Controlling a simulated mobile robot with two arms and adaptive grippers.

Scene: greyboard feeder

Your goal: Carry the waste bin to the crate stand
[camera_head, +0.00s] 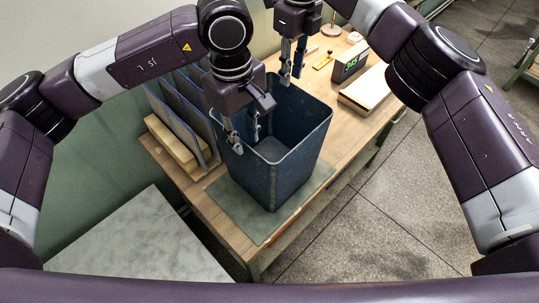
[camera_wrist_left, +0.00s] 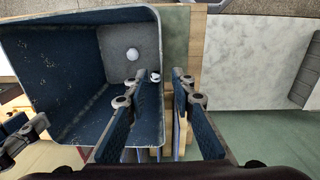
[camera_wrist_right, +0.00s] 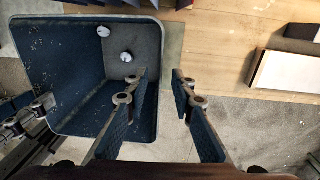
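The waste bin (camera_head: 292,165) is a dark blue, open-topped square bin. It stands upright on a grey-green mat (camera_head: 236,208) on the wooden table. Two small white round things (camera_wrist_left: 133,54) lie inside it. My left gripper (camera_head: 246,146) is at its left wall, one finger inside and one outside the rim, with a gap between them. My right gripper (camera_head: 291,77) is at the opposite far wall, its fingers also apart on either side of the rim. Both wrist views show the bin, in the left (camera_wrist_left: 80,70) and in the right (camera_wrist_right: 60,80). I cannot identify the crate stand.
Blue panels in a wooden rack (camera_head: 170,145) stand close to the bin's left. A marbled surface (camera_head: 140,245) is at lower left. Open floor (camera_head: 365,220) lies at right.

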